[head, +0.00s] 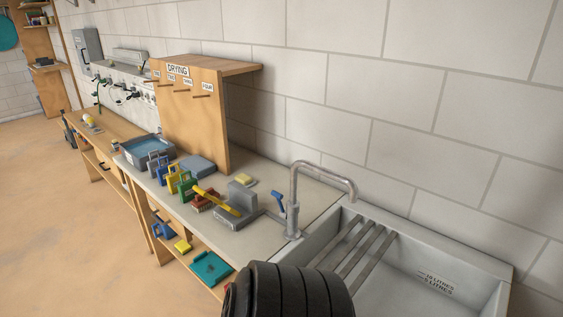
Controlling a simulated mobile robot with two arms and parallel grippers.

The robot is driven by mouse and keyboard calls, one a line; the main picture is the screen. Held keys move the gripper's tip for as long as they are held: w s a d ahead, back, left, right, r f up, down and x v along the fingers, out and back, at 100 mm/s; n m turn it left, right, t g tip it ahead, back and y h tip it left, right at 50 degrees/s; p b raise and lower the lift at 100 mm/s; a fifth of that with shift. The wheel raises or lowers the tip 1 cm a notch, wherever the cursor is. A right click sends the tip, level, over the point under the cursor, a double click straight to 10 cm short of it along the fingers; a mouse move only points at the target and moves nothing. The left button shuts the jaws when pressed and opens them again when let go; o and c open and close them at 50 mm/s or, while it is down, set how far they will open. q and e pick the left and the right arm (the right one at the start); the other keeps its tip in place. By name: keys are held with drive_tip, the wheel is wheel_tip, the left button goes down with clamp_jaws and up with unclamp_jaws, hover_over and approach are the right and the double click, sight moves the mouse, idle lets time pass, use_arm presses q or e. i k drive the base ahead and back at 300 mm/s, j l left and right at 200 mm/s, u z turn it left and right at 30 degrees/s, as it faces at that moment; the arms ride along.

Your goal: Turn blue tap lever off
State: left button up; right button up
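A grey metal tap (294,192) rises at the left edge of the sink (400,240). Its spout arches right over the basin. A small blue lever (278,201) stands at the left of the tap's lower body, tilted up and to the left. I cannot make out any water running from the spout. Neither of my grippers shows in the head view.
A black ribbed shape (290,293) covers the front edge below the tap. The counter (310,195) left of the tap holds a grey block (240,205), brushes, coloured-handled tools and a blue basin (147,147). A wooden drying board (190,110) stands behind.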

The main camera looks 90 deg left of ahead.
sight(283, 213)
drive_tip(key=u, duration=2.9)
drive_tip(key=k+j, duration=0.05)
